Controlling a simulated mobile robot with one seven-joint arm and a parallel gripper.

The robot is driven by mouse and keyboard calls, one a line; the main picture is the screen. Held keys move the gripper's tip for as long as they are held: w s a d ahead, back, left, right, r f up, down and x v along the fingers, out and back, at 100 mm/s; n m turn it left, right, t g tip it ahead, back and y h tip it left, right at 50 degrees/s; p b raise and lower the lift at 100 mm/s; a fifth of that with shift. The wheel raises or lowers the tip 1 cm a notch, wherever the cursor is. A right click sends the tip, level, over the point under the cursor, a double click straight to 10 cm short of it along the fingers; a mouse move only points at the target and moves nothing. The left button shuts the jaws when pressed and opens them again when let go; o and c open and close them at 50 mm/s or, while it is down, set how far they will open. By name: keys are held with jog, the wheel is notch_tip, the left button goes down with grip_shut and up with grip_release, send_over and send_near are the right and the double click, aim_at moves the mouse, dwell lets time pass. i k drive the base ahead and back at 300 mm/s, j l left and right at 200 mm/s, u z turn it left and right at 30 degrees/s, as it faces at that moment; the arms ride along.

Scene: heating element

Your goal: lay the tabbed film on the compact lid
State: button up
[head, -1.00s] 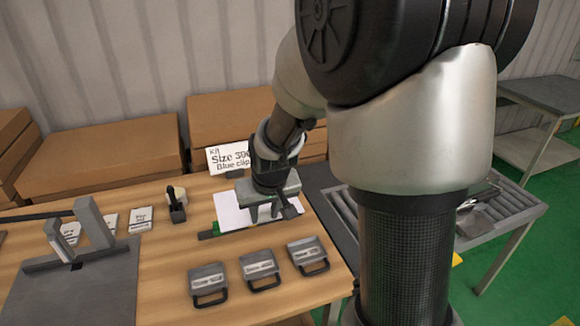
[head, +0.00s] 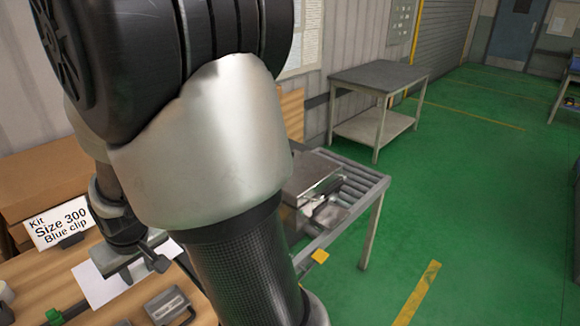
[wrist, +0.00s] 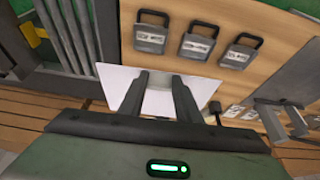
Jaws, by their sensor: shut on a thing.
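A white sheet, apparently the film (head: 97,288), shows beneath my gripper (head: 140,268) at the lower left of the head view. In the wrist view the film (wrist: 116,84) lies under and between the two dark fingers of my gripper (wrist: 163,75). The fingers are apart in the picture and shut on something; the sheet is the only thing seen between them. The tab and the exact grip are hidden. I cannot tell whether the sheet touches the table. A grey metallic case (head: 312,172) on the roller stand may bear the compact lid; its labelling is not readable.
Labelled grey handled pieces (wrist: 199,40) lie in a row on the wooden table (wrist: 268,25). A card (head: 60,222) reads "Kit Size 300 Blue clip". The roller stand (head: 368,182) is right of the table.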

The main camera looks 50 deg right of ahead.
aim_at(302, 172)
jog(key=l+u, duration=0.1)
jog(key=l, duration=0.55)
jog(key=l+u, duration=0.1)
jog(key=l, duration=0.55)
jog(key=k+l, duration=0.1)
jog(key=l, duration=0.55)
jog(key=l+u, duration=0.15)
jog(key=l, duration=0.5)
jog(key=k+l+u, duration=0.1)
jog(key=l, duration=0.55)
jog(key=k, duration=0.05)
